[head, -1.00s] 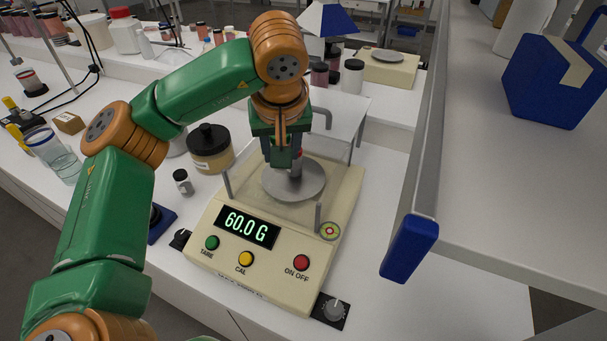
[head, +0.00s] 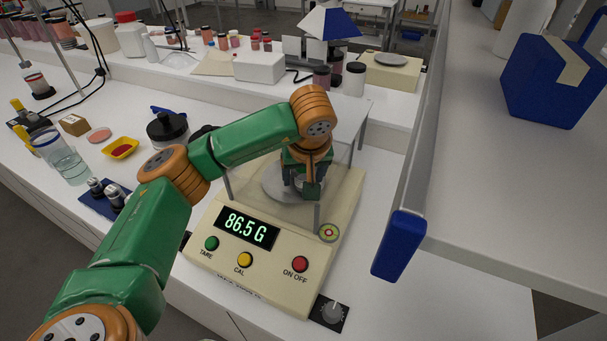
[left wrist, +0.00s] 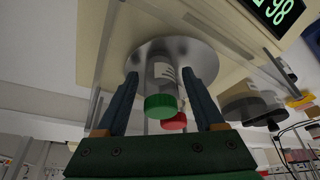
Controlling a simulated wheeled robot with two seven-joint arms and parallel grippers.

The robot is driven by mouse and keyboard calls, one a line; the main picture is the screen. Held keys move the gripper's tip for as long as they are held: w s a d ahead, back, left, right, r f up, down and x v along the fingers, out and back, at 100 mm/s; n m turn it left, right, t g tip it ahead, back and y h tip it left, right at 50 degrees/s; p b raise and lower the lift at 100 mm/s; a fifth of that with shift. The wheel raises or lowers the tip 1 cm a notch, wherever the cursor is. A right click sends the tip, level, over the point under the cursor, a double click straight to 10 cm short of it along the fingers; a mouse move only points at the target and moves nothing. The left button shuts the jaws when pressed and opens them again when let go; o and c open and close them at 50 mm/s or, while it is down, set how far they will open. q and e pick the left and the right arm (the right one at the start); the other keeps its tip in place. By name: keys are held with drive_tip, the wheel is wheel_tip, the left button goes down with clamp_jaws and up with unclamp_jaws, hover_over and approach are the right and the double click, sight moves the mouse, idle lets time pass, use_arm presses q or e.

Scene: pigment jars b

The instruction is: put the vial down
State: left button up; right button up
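The green-capped vial (left wrist: 161,88) stands on the round metal pan (left wrist: 200,50) of the balance. It is between the fingers of my left gripper (left wrist: 160,85), which look open, with gaps beside the vial. A red-capped container (left wrist: 174,122) shows just behind it; I cannot tell what it stands on. In the head view my left gripper (head: 300,183) is low over the pan (head: 272,187) and mostly hides the vial. The balance (head: 262,268) reads 86.5 G. My right gripper is not in view.
A blue tray (head: 88,206) with small vials is left of my arm. A yellow dish (head: 120,148), a black-lidded jar (head: 167,128) and a glass beaker (head: 62,158) stand farther back left. A grey shelf edge with a blue end (head: 400,246) rises right of the balance.

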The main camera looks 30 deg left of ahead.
use_arm(q)
drive_tip(key=shift+r+p, duration=0.35)
drive_tip(key=b+v, duration=0.1)
drive_tip(key=v, duration=0.2)
drive_tip(key=p+v, duration=0.1)
drive_tip(key=v, duration=0.7)
drive_tip(key=shift+r+p, duration=0.35)
drive_tip(key=shift+p, duration=0.05)
drive_tip(key=shift+s, duration=0.1)
